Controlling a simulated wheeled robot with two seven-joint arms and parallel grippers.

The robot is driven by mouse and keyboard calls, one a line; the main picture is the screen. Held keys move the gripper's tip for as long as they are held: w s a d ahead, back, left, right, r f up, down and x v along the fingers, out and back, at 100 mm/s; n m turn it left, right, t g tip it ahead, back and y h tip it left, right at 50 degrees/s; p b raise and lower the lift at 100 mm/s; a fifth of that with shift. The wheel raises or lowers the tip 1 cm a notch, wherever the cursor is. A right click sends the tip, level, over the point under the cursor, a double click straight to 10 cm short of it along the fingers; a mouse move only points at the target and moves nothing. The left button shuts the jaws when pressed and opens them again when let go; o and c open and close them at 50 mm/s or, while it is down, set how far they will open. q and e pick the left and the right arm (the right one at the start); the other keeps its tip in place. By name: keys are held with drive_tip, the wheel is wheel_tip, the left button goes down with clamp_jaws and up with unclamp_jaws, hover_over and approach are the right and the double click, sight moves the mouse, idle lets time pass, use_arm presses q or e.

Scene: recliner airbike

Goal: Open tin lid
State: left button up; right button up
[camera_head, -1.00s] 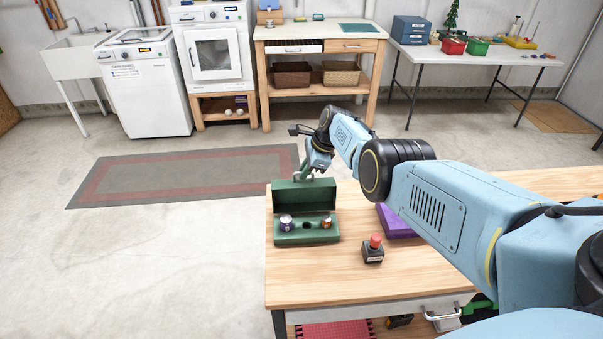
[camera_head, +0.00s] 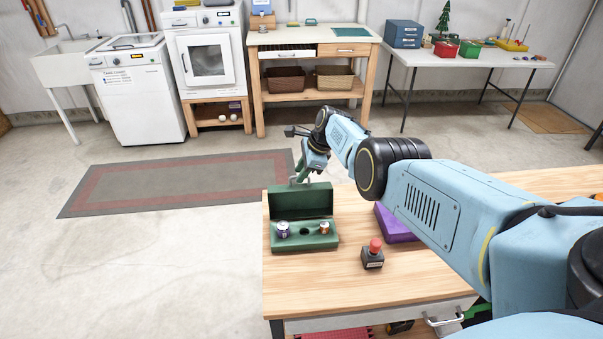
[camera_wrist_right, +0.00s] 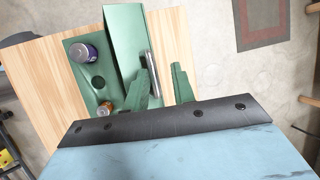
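A green tin (camera_head: 305,240) stands on the wooden table with its lid (camera_head: 301,200) raised, standing roughly upright at the back. A purple-labelled can (camera_head: 283,230) and a small orange-brown can (camera_head: 324,228) sit in its holes, and another hole is empty. My right gripper (camera_head: 303,178) is at the lid's far side, its tips partly hidden. In the right wrist view its green fingers (camera_wrist_right: 162,84) are spread apart, with the lid's silver handle (camera_wrist_right: 154,73) between or just beyond them, nearer the left finger; contact is unclear. My left gripper is not in view.
A red-topped black stamp (camera_head: 373,254) stands right of the tin on the table (camera_head: 315,285). A purple box (camera_head: 394,222) lies partly behind my right arm. The table front is clear. A rug (camera_head: 180,183) lies on the floor beyond.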

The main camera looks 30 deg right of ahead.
drive_tip(key=shift+o, duration=0.3)
drive_tip(key=shift+s+a+f, duration=0.1)
drive_tip(key=p+v, duration=0.6)
drive_tip(key=shift+p, duration=0.35)
drive_tip(key=p+v, duration=0.2)
drive_tip(key=v, duration=0.5)
drive_tip(key=shift+r, duration=0.2)
